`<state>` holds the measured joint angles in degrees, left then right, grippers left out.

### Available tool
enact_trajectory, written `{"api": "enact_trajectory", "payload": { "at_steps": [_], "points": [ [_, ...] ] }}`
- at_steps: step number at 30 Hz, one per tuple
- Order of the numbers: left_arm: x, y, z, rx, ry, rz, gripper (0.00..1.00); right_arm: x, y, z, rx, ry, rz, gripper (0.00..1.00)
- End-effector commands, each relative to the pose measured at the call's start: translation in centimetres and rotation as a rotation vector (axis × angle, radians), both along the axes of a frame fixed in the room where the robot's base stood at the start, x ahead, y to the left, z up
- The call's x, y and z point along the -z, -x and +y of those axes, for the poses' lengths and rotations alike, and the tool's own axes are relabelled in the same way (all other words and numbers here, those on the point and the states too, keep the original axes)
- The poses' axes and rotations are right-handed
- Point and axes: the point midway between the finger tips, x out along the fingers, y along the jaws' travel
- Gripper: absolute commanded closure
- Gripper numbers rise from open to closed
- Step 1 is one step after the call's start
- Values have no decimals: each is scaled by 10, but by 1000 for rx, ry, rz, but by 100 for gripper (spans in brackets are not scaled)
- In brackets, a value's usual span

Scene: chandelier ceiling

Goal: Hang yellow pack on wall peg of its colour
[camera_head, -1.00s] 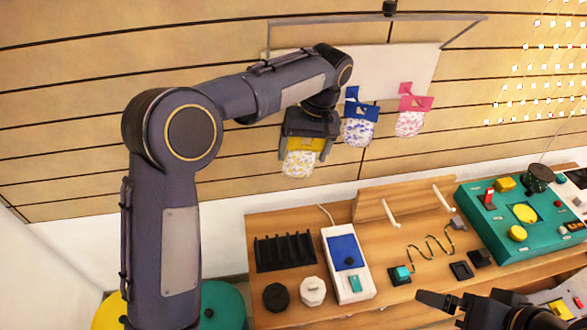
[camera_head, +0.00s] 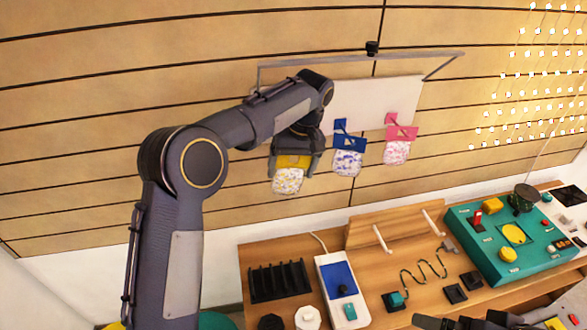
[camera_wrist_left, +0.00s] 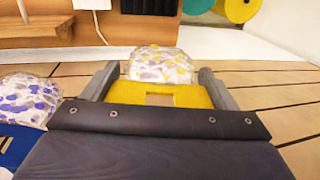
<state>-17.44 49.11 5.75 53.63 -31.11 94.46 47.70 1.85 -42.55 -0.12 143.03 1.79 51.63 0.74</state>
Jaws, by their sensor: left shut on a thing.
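The yellow pack (camera_head: 289,177) has a yellow header and a clear bag with yellow and grey bits. My left gripper (camera_head: 293,160) is shut on its yellow header, in front of the white wall panel's left part. The pack also shows in the left wrist view (camera_wrist_left: 160,95) between the fingers (camera_wrist_left: 160,90), bag pointing away. The blue pack (camera_head: 347,155) and pink pack (camera_head: 399,145) hang to its right on the white panel (camera_head: 365,100). Blue and pink pegs show above their headers. The yellow peg is hidden behind my arm and gripper. My right gripper (camera_head: 445,322) shows only partly at the bottom edge.
Below is a wooden table with a black rack (camera_head: 278,281), a white box with a blue face (camera_head: 340,285), a wooden stand with two white pegs (camera_head: 395,228) and a teal panel (camera_head: 505,240). A thin frame (camera_head: 440,55) juts out around the wall panel.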

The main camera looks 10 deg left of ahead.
Motion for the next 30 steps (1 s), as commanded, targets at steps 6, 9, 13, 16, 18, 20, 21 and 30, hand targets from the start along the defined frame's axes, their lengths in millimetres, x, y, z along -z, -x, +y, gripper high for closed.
{"api": "enact_trajectory", "payload": {
  "at_steps": [6, 9, 13, 16, 18, 20, 21, 30],
  "points": [
    [-1, -13, 5, 0, 0, -1, 44, -11, 0, 0, 0, 0, 0, 0],
    [0, -18, 8, -1, -1, 0, 44, -15, 0, 0, 0, 0, 0, 0],
    [0, -25, 10, 0, 1, 0, 44, -20, 0, 0, 0, 0, 0, 0],
    [0, -31, 12, 1, 1, 0, 44, -24, 0, 0, 0, 0, 0, 0],
    [1, -35, 15, 0, 1, 0, 44, -27, 0, 0, 0, 0, 0, 0],
    [1, -38, 16, 0, 0, 0, 44, -30, 0, 0, 0, 0, 0, 0],
    [0, -40, 17, -1, 1, -1, 44, -32, 0, 0, 0, 0, 0, 0],
    [4, -53, 22, 0, -1, 1, 44, -49, 0, 0, 0, 0, 0, 0]
  ]
}}
